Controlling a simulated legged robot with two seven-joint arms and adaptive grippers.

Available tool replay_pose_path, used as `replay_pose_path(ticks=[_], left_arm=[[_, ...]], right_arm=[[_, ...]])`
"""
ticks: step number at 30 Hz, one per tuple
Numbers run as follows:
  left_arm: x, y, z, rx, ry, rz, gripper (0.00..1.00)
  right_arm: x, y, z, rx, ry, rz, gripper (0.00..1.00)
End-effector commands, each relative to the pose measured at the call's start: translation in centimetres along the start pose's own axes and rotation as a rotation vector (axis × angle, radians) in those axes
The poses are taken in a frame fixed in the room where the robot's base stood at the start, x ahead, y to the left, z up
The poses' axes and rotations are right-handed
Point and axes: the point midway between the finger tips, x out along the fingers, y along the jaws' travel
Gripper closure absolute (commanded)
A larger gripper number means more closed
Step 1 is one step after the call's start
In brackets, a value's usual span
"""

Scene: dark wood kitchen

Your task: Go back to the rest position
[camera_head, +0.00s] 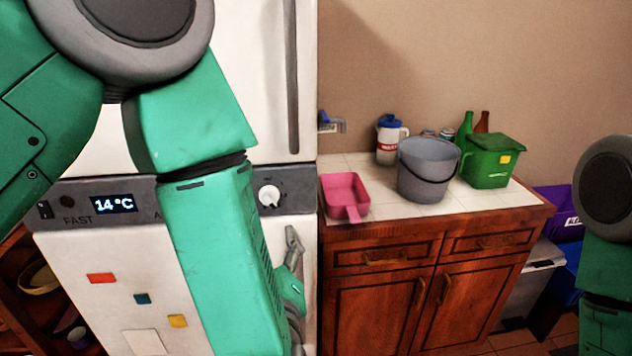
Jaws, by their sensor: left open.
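My left arm, green and grey, comes in from the left and hangs down in front of the white fridge (85,265). My left gripper (293,245) shows only in part beside the forearm, close to the fridge's right edge. It is open, and I see nothing held in it. The forearm hides the rest of it. My right arm shows at the right edge of the picture, hanging down; its gripper is out of view.
Right of the fridge, a wooden cabinet (425,255) has a tiled top bearing a pink tray (346,194), a grey bucket (425,170), a green bin (490,163), a white jug (388,142) and bottles (466,128). Purple and blue boxes stand at the right.

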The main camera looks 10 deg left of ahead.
Motion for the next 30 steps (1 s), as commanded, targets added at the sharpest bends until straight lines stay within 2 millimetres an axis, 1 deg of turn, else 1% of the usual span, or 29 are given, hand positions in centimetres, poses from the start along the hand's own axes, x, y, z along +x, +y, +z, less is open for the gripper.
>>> replay_pose_path(ticks=[2, 5, 6, 8, 9, 11, 12, 14, 15, 17, 18, 21, 22, 24, 26, 28, 30], left_arm=[[0.3, -1.5, 1.6, 0.026, -0.051, -0.01, 0.47], [0.6, -5.0, 5.5, 0.091, -0.187, -0.029, 0.47], [0.6, -6.9, 7.6, 0.126, -0.264, -0.038, 0.47], [0.1, -10.3, 10.8, 0.188, -0.393, -0.054, 0.47], [-0.6, -12.6, 12.9, 0.231, -0.482, -0.062, 0.47], [-1.9, -16.1, 15.7, 0.295, -0.616, -0.076, 0.47], [-3.1, -18.4, 17.4, 0.337, -0.707, -0.084, 0.47], [-5.1, -22.0, 19.5, 0.399, -0.842, -0.098, 0.47], [-6.7, -24.2, 20.7, 0.438, -0.932, -0.105, 0.47], [-9.2, -27.5, 22.2, 0.493, -1.063, -0.115, 0.47], [-10.9, -29.4, 22.8, 0.528, -1.144, -0.121, 0.47], [-14.7, -33.4, 23.7, 0.594, -1.32, -0.132, 0.47], [-15.7, -34.4, 23.8, 0.609, -1.363, -0.134, 0.47], [-17.5, -36.1, 23.8, 0.638, -1.444, -0.138, 0.47], [-18.6, -37.0, 23.7, 0.653, -1.491, -0.139, 0.47], [-19.3, -37.5, 23.6, 0.663, -1.523, -0.139, 0.47], [-19.4, -37.6, 23.6, 0.665, -1.528, -0.139, 0.47]], right_arm=[[0.6, 0.0, 0.1, 0.0, 0.0, 0.0, 1.0], [1.6, 0.0, 0.1, 0.0, -0.001, 0.0, 1.0], [2.2, 0.0, 0.2, 0.0, -0.001, 0.0, 1.0], [3.0, 0.0, 0.2, 0.0, -0.001, 0.0, 1.0], [3.6, 0.0, 0.3, 0.0, -0.001, 0.0, 1.0], [4.3, 0.0, 0.3, 0.0, -0.001, 0.0, 1.0], [4.8, 0.0, 0.3, 0.0, -0.001, 0.0, 1.0], [5.6, 0.0, 0.4, 0.0, -0.001, 0.0, 1.0], [6.0, 0.0, 0.4, 0.0, -0.001, 0.0, 1.0], [6.7, -0.1, 0.4, 0.0, -0.001, 0.0, 1.0], [7.0, -0.1, 0.5, 0.0, -0.001, 0.0, 1.0], [7.8, -0.1, 0.5, 0.0, -0.001, 0.0, 1.0], [8.0, -0.1, 0.5, 0.0, -0.001, 0.0, 1.0], [8.2, -0.1, 0.5, 0.0, -0.001, 0.0, 1.0], [8.4, -0.1, 0.5, 0.0, -0.001, 0.0, 1.0], [8.4, -0.1, 0.5, 0.0, -0.001, 0.0, 1.0], [8.4, -0.1, 0.5, 0.0, -0.001, 0.0, 1.0]])
